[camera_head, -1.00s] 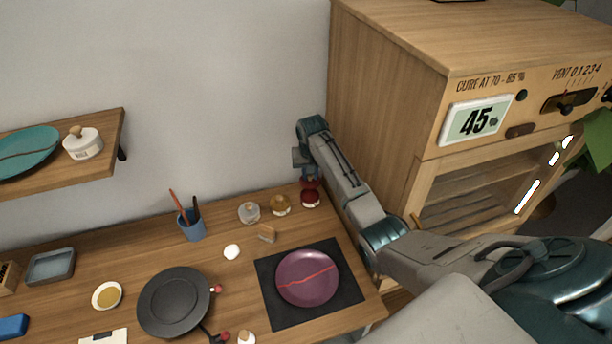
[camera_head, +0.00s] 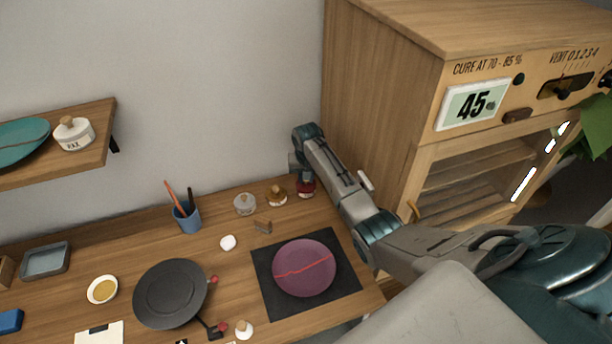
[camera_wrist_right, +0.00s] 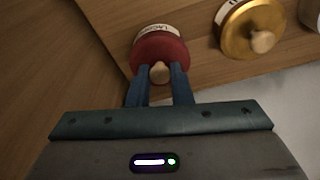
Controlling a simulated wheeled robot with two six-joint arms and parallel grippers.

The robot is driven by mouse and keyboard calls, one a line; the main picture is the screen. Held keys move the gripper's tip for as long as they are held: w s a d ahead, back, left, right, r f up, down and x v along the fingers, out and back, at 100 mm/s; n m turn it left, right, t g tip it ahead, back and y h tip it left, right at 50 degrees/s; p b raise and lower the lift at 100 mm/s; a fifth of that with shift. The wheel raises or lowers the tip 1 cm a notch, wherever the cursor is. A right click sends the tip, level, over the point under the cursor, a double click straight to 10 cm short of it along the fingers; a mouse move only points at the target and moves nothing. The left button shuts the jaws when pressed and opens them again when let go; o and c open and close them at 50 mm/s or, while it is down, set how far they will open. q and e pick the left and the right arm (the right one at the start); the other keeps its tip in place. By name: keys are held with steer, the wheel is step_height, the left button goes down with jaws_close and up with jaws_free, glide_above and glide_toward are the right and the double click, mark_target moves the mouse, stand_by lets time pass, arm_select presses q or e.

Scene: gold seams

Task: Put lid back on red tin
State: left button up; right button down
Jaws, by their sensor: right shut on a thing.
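The red tin (camera_head: 306,193) stands at the back right of the workbench, beside the wooden cabinet. My right gripper (camera_head: 305,176) reaches down over it from above. In the right wrist view, the fingers (camera_wrist_right: 160,82) are shut on the pale knob of the red lid (camera_wrist_right: 158,48). A white label shows just beyond the lid's edge. The lid is at the top of the tin, but I cannot tell whether it is fully seated, as the gripper hides part of it. My left gripper is not in view.
A gold-lidded jar (camera_head: 277,196) and a grey-lidded jar (camera_head: 244,205) stand left of the tin. The wooden cabinet (camera_head: 375,120) rises close on the right. A purple plate (camera_head: 304,282) lies on a black mat in front. A blue pen cup (camera_head: 187,222) stands further left.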

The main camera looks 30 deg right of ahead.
steer(key=shift+r+p, duration=0.1)
steer(key=shift+p, duration=0.5)
stand_by(1.1)
steer(key=shift+f, duration=0.2)
stand_by(1.0)
steer(key=c, duration=0.7)
jaws_free()
steer(key=shift+c, duration=0.2)
steer(key=shift+r, duration=3.5)
